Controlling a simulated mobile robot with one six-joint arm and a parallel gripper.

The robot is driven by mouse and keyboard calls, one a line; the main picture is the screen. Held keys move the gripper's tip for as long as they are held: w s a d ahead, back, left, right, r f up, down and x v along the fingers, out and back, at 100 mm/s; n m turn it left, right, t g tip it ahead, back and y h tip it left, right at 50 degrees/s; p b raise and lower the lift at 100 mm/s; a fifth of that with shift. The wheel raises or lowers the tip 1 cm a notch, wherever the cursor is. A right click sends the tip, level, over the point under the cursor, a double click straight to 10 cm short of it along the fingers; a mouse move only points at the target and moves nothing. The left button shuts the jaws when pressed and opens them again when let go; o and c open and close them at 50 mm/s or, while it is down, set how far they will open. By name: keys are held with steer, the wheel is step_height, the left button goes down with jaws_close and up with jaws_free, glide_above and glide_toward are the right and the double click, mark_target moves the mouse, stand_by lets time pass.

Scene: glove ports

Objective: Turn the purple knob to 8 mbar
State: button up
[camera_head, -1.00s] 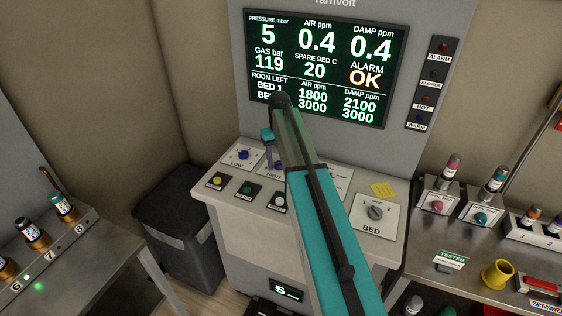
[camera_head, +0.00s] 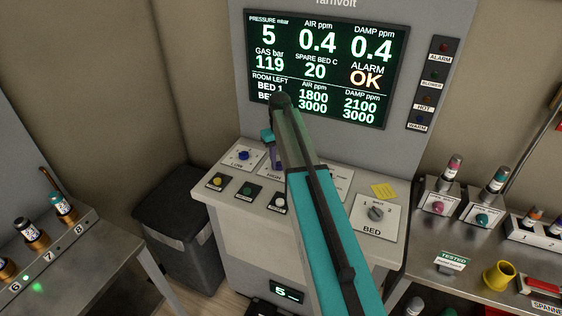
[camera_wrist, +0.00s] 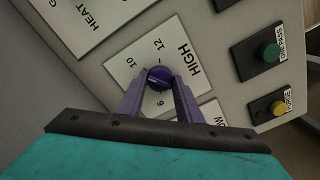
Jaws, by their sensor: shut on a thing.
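The purple knob (camera_wrist: 158,76) sits on a white plate labelled HIGH (camera_wrist: 183,62) in the wrist view. Numbers 6, 10 and 12 show around it, and a pale pointer line is on the knob. My gripper (camera_wrist: 157,86) has its two purple fingers on either side of the knob, shut on it. In the head view the knob is hidden behind my arm and gripper (camera_head: 276,160). The wall display (camera_head: 320,68) reads pressure 5 mbar, gas 119 bar and alarm OK.
A blue LOW knob (camera_head: 243,155) is left of the HIGH plate. Yellow (camera_head: 217,180), green (camera_head: 247,189) and white (camera_head: 279,201) buttons line the console's front. A grey BED knob (camera_head: 376,212) is at right. A dark bin (camera_head: 180,235) stands left of the console.

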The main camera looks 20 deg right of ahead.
steer(key=n+b, duration=0.2)
steer(key=n, duration=0.3)
steer(key=shift+n, duration=0.3)
steer(key=n+b, duration=0.1)
steer(key=n, duration=0.4)
stand_by(0.4)
steer(key=o, duration=1)
steer(key=shift+o, duration=0.2)
steer(key=shift+r+b, duration=0.2)
steer(key=shift+b, duration=0.15)
step_height(320, 180, up, 14)
steer(key=b, duration=0.4)
steer(key=shift+f, duration=0.25)
